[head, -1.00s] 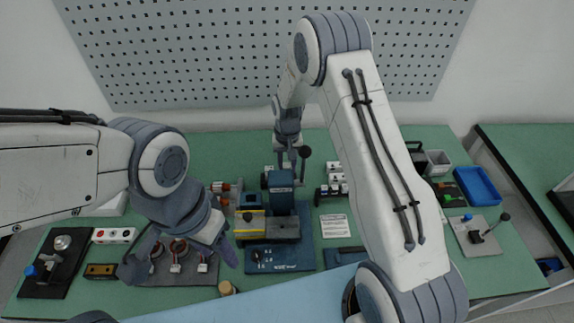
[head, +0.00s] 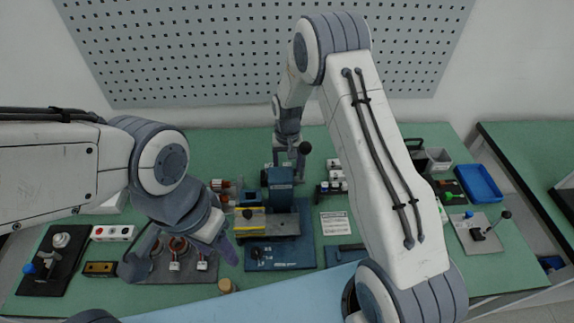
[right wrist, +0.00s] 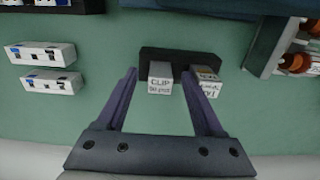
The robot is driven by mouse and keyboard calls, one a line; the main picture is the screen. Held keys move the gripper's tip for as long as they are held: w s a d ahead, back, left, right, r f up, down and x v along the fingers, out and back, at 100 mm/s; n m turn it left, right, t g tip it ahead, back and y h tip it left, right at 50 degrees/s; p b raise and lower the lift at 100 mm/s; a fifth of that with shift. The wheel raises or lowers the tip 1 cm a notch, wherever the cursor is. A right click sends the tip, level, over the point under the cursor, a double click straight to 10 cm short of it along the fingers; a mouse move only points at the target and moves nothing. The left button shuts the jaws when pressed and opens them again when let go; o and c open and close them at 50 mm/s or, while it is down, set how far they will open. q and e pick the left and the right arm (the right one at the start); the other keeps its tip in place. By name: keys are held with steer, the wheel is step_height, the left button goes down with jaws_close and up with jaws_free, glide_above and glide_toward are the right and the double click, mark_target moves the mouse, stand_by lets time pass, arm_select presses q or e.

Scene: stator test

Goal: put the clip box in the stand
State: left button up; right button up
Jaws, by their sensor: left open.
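In the right wrist view, the clip box (right wrist: 160,84) is a small pale box with "CLIP" on its face. It sits at the left part of the black stand (right wrist: 180,54), seemingly in it; its base is hidden. A second labelled box (right wrist: 206,82) is at the stand's right part. My right gripper (right wrist: 159,76) is open, its purple fingers on either side of the clip box with gaps showing. In the head view my right gripper (head: 290,166) is small, at the back of the bench. My left gripper (head: 182,266) is open and empty over the front left of the bench.
A blue press (head: 280,187) stands mid-bench. A blue tray (head: 479,184) is at the right.

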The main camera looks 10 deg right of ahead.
steer(key=shift+r, duration=0.1)
step_height(320, 180, up, 10)
steer(key=b, duration=0.2)
steer(key=shift+r, duration=0.15)
stand_by(0.9)
